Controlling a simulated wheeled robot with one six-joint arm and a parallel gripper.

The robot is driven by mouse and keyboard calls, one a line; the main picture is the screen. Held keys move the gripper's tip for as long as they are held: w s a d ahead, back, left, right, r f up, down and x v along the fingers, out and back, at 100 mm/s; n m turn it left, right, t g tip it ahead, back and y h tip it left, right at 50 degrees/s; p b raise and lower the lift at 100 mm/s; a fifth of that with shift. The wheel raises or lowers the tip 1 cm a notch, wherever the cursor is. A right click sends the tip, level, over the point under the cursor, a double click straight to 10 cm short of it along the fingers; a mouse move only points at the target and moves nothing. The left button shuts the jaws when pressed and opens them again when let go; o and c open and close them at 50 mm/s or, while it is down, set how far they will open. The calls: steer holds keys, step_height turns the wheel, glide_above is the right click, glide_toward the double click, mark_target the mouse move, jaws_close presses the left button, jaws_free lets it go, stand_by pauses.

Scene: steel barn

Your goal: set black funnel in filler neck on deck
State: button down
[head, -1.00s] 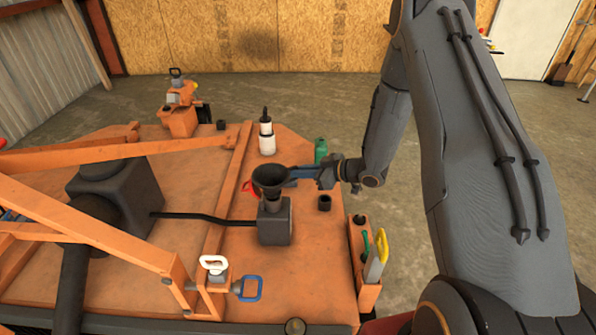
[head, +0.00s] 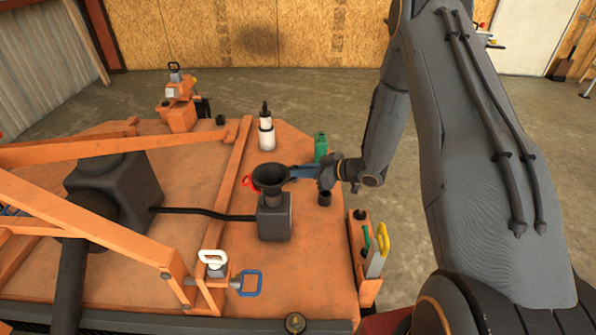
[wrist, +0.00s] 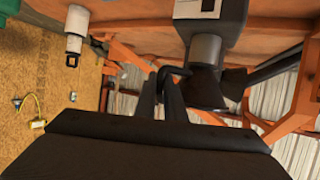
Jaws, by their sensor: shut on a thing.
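The black funnel (head: 270,178) is mouth up, directly above the grey filler neck (head: 273,201) on a dark box (head: 275,220) on the orange deck. My gripper (head: 300,172) is at the funnel's right side and shut on its handle. In the wrist view, which is turned over, the gripper fingers (wrist: 160,95) close on the hooked handle beside the funnel (wrist: 207,90). The neck (wrist: 206,50) lines up closely with the funnel there. The spout is hidden, so I cannot tell whether it is inside the neck.
A white bottle (head: 266,135) and green canister (head: 321,147) stand behind. A small black cup (head: 325,198) is right of the box. An orange holder with a yellow-handled tool (head: 380,250) is at the right edge. An orange beam (head: 228,195) runs left of the box.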

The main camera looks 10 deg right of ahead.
steer(key=c, duration=1.8)
jaws_free()
steer(key=shift+o, duration=0.2)
steer(key=p+v, duration=0.1)
steer(key=v, duration=0.7)
steer(key=shift+a+r, duration=0.1)
step_height(320, 180, up, 5)
steer(key=p, duration=0.4)
steer(key=shift+w, duration=0.1)
